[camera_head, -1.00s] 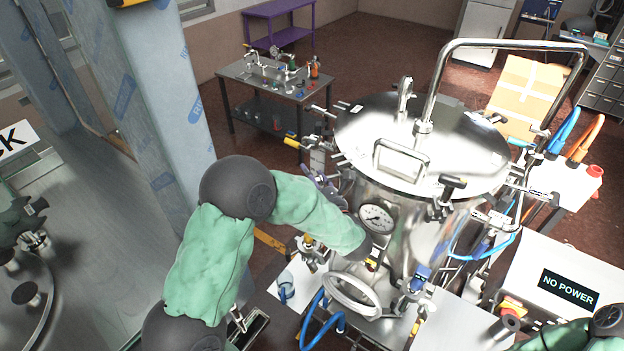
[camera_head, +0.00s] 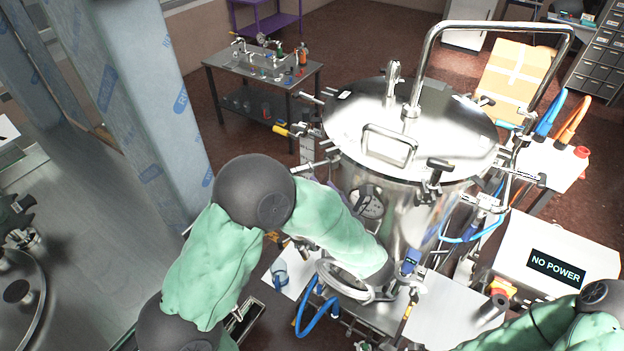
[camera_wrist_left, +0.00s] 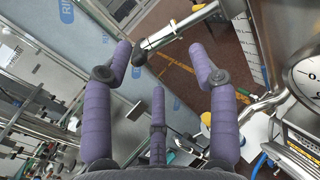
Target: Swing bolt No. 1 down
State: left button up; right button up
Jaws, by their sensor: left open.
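The steel vessel (camera_head: 425,235) stands in the middle of the head view under a round shiny lid (camera_head: 455,130). Several swing bolts ring the lid; one bolt (camera_head: 312,167) sticks out to the left just above my left forearm. I cannot read which is No. 1. In the left wrist view, a bolt with a dark rounded end (camera_wrist_left: 140,52) lies across the top, its end close to the left fingertip and its rod (camera_wrist_left: 182,28) running right. My left gripper (camera_wrist_left: 163,62) is open, with purple fingers spread. In the head view my left arm mostly hides it. My right gripper is out of sight.
A pressure gauge (camera_head: 367,202) on the vessel is partly covered by my left arm; it also shows in the wrist view (camera_wrist_left: 306,75). A tall frame handle (camera_head: 420,70) rises over the lid. Blue hoses (camera_head: 318,318) hang below. A wrapped pillar (camera_head: 150,100) stands left.

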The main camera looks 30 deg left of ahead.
pick_arm(q)
jog(key=shift+v, duration=0.85)
jog(key=shift+f, duration=0.1)
